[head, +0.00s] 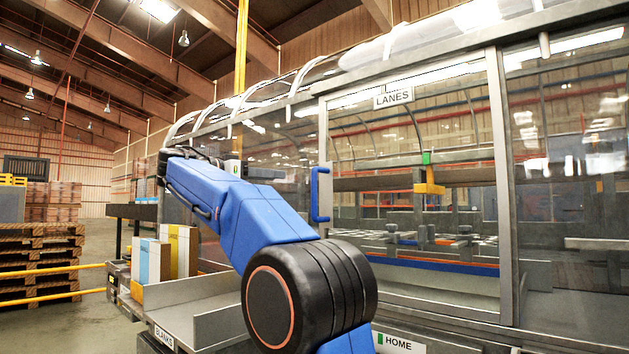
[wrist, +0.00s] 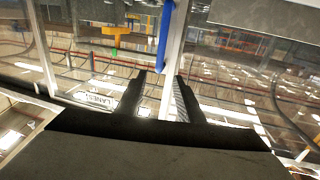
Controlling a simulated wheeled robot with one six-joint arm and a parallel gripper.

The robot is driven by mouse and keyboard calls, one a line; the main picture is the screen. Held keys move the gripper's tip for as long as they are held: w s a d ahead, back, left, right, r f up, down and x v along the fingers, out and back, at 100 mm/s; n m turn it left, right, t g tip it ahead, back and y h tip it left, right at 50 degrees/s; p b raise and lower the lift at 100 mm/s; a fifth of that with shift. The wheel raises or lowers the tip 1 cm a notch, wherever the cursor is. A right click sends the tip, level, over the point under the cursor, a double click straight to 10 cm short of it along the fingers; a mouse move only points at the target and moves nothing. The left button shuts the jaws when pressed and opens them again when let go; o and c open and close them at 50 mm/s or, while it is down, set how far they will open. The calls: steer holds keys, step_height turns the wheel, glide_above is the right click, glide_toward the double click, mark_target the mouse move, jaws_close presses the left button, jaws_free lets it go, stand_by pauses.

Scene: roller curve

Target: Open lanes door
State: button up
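The lanes door (head: 415,190) is a clear panel in a grey metal frame, under a LANES label (head: 393,97). It looks closed. Its blue vertical handle (head: 320,195) is on the left frame post. In the head view my gripper is not clearly visible.
A blanks tray (head: 205,290) with upright boards (head: 165,255) stands left of the door. A HOME label (head: 400,343) is below it. Yellow rails (head: 55,270) and stacked pallets (head: 40,260) are at the far left. Behind the glass is a yellow part (head: 429,185).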

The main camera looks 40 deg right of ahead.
steer(key=s+d, duration=0.2)
steer(key=d, duration=1.4)
jaws_close()
